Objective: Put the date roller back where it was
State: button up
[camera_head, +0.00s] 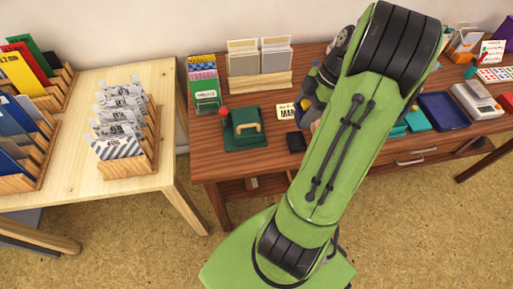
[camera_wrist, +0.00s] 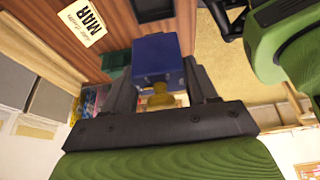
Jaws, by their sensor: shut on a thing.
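My gripper (camera_wrist: 160,90) is shut on a blue block-shaped thing with a yellow knob, which I take to be the date roller (camera_wrist: 156,55). The dark fingers are on either side of it in the wrist view. In the head view my gripper (camera_head: 311,93) is over the dark wood desk, mostly hidden by my green arm, so the held thing is hard to make out there. A card reading "MAR" (camera_head: 287,111) lies on the desk beside the gripper and also shows in the wrist view (camera_wrist: 83,20).
The desk (camera_head: 215,168) holds a green stand with a wooden handle (camera_head: 243,128), a black pad (camera_head: 296,142), a card rack (camera_head: 258,82), a dark blue tray (camera_head: 443,109) and a scale (camera_head: 477,100). A pale table (camera_head: 125,190) with file racks stands at left.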

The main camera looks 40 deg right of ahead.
jog(key=shift+w+a+f, duration=0.15)
jog(key=shift+f, duration=0.1)
notch_tip(320, 180, down, 10)
jog(key=b, duration=0.4)
jog(key=shift+r, duration=0.25)
jog(key=shift+f, duration=0.2)
jog(key=o, duration=1.1)
jog(key=shift+o, duration=0.2)
